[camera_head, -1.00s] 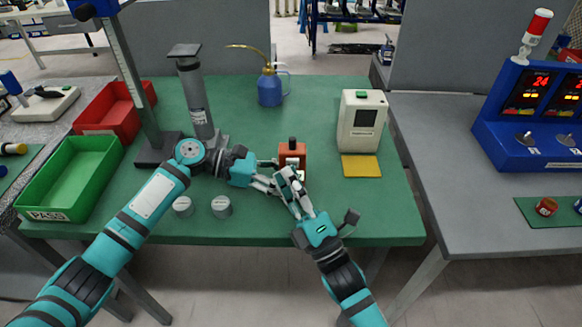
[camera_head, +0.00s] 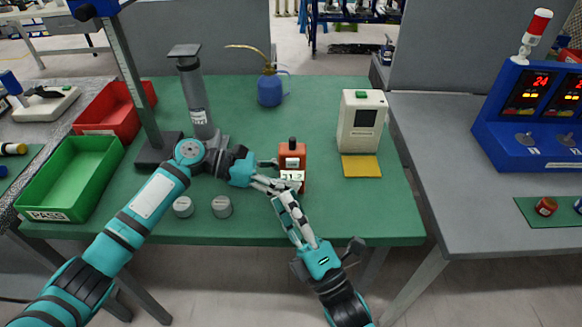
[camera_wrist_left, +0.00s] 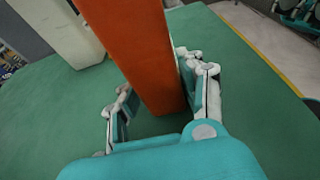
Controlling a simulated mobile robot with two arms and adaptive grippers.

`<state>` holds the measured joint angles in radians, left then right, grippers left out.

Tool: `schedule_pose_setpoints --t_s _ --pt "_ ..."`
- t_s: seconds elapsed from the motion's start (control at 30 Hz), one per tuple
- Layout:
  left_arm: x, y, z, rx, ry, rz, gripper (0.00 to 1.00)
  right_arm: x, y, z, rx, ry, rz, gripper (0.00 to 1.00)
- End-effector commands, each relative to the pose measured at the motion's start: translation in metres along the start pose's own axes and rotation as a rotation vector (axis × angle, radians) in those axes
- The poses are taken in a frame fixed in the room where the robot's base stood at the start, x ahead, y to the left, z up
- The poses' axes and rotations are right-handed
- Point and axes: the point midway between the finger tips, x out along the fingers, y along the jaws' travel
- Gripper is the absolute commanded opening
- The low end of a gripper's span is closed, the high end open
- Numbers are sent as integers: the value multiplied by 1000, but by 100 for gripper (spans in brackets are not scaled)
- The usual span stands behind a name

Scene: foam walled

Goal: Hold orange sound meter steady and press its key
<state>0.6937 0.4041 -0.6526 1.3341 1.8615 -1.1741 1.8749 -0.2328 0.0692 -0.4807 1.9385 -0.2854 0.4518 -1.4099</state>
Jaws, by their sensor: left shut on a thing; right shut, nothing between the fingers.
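The orange sound meter (camera_head: 292,155) stands upright on the green table, with a dark knob on top and a pale display on its lower front. My left gripper (camera_head: 279,174) comes from the left and is shut on the meter. In the left wrist view the meter (camera_wrist_left: 141,50) rises between the two fingers of my left gripper (camera_wrist_left: 157,103). My right gripper (camera_head: 281,196) is shut and empty, just in front of the meter's lower front. Its fingertips seem close to the meter, but I cannot tell whether they touch. The key is not clearly visible.
Two grey knobs (camera_head: 221,207) lie at the front left. A blue oil can (camera_head: 270,88) stands behind. Green (camera_head: 64,180) and red (camera_head: 105,112) bins are at left.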

Motion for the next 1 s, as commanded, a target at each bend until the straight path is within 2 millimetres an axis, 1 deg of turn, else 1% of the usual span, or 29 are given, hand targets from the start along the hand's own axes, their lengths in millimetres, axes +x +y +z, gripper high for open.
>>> schedule_pose_setpoints --t_s 0.37,0.4,0.6,0.87,1.0 --pt "0 0 0 0 -1 0 20 -2 1 -1 0 0 0 0" --pt "0 0 0 0 -1 0 41 -2 1 -1 0 0 0 0" --pt "0 0 0 0 -1 0 65 -2 1 -1 0 0 -1 0" --pt "-1 0 0 0 0 0 65 -2 1 -1 0 0 0 0" --pt "-12 0 0 -1 0 1 65 -2 1 -1 0 0 0 0"
